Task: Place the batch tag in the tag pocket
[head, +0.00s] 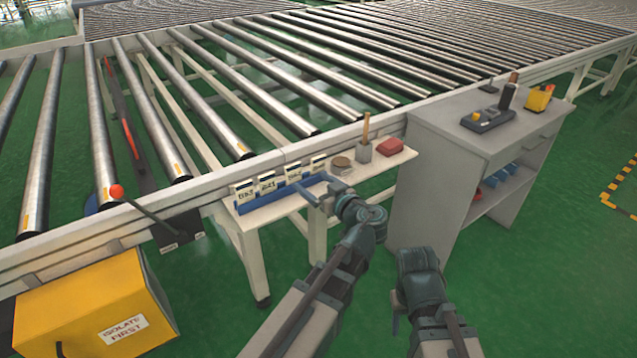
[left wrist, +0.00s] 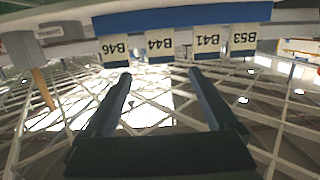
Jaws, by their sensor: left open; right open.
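Several white batch tags stand in a blue rack (head: 252,214) on a small shelf by the roller conveyor. From left to right they read B53 (head: 243,190), B41 (head: 267,183), B44 (head: 292,173) and B46 (head: 317,163). In the left wrist view they appear upside down, with B44 (left wrist: 160,45) and B41 (left wrist: 208,43) ahead of the fingers. My left gripper (head: 312,192) is open and empty, close in front of the rack's right part; it also shows in the left wrist view (left wrist: 160,73). My right gripper (head: 398,310) is open, low and away from the shelf. I cannot identify the tag pocket.
The shelf also holds a round dark item (head: 341,162), a grey cup (head: 364,152) with a wooden stick and a red block (head: 389,146). A grey cabinet (head: 440,190) stands at right. A yellow "ISOLATE FIRST" box (head: 90,310) and a red-knobbed lever (head: 117,191) are at left.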

